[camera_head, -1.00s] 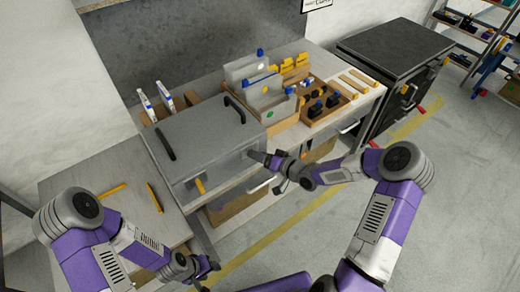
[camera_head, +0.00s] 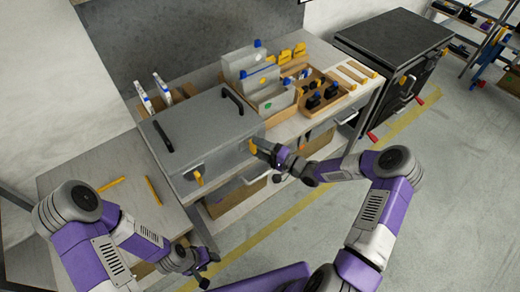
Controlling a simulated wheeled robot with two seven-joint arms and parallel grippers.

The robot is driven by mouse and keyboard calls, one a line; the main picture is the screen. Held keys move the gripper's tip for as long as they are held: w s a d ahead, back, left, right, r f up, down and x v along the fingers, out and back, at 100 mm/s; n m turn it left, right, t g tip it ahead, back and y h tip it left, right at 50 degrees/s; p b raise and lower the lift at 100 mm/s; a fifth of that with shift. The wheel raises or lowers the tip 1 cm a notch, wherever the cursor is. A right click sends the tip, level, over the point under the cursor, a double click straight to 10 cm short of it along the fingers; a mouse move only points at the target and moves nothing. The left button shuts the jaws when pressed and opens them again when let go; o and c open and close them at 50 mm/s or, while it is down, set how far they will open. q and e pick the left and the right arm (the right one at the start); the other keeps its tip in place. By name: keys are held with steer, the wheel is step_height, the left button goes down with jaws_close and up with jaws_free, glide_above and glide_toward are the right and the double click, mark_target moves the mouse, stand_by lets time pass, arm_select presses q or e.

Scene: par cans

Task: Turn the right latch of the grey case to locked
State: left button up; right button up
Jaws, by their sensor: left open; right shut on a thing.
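The grey case (camera_head: 210,130) sits closed on the workbench, with two black handles on its lid. Its left yellow latch (camera_head: 198,178) shows on the front face and points roughly up and down. Its right yellow latch (camera_head: 252,147) is near the front right corner, partly hidden by my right gripper (camera_head: 261,151). My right gripper is shut on this latch, reaching in from the right; the latch's exact angle is hard to tell. My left gripper (camera_head: 206,270) is open and empty, low in front of the bench, apart from the case.
Wooden trays with grey dividers and black items (camera_head: 316,98) stand right of the case. Two yellow sticks (camera_head: 152,190) lie on the lower table at left. A dark cabinet (camera_head: 395,42) stands further right. The floor in front is clear.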

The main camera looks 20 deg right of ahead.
steer(key=shift+m, duration=0.3)
steer(key=o, duration=1)
steer(key=shift+o, duration=0.2)
steer(key=v, duration=0.7)
steer(key=shift+s+d, duration=0.2)
steer(key=shift+a+f, duration=0.1)
steer(key=shift+f, duration=0.05)
